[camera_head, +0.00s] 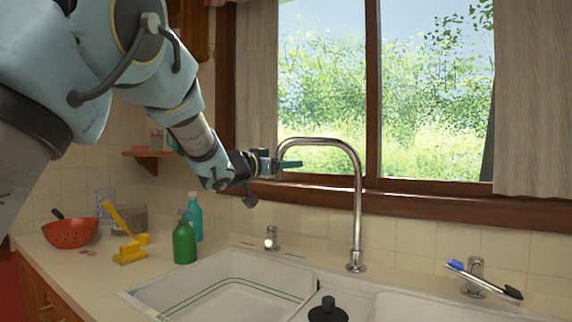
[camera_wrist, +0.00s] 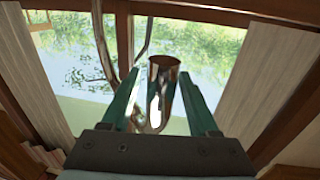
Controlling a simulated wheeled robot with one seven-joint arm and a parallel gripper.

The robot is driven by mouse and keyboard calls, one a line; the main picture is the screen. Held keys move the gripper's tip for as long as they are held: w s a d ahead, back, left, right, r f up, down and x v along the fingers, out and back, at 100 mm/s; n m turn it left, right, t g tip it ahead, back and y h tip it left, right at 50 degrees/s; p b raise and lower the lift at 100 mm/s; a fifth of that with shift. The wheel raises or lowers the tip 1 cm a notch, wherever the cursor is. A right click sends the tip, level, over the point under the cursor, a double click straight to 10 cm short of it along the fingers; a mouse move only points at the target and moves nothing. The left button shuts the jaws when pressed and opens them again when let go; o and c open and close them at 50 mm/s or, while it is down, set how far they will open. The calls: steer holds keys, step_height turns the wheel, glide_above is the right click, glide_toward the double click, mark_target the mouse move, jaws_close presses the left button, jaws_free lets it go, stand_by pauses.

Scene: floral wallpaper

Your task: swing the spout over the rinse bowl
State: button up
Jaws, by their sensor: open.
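The chrome spout (camera_head: 358,205) rises from the back of the sink and arches left, its open end hanging on the left basin's side. In the wrist view the spout's end (camera_wrist: 163,68) shows between my two green fingers. My gripper (camera_head: 289,165) is open around the spout's end; I cannot tell whether either finger touches it. The white sink has a left basin (camera_head: 165,291) with green stripes inside and a right basin (camera_head: 425,306), partly cut off by the frame. Nothing marks which basin is the rinse bowl.
A black-knobbed object (camera_head: 327,311) stands between the basins. Tap handles (camera_head: 271,238) stand left and right, the right one beside a blue brush (camera_head: 480,277). Green bottles (camera_head: 184,242), yellow items (camera_head: 131,250) and a red colander (camera_head: 70,233) occupy the left counter. The window is behind.

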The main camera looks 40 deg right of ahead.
steer(key=shift+c, duration=0.2)
jaws_close()
stand_by(1.1)
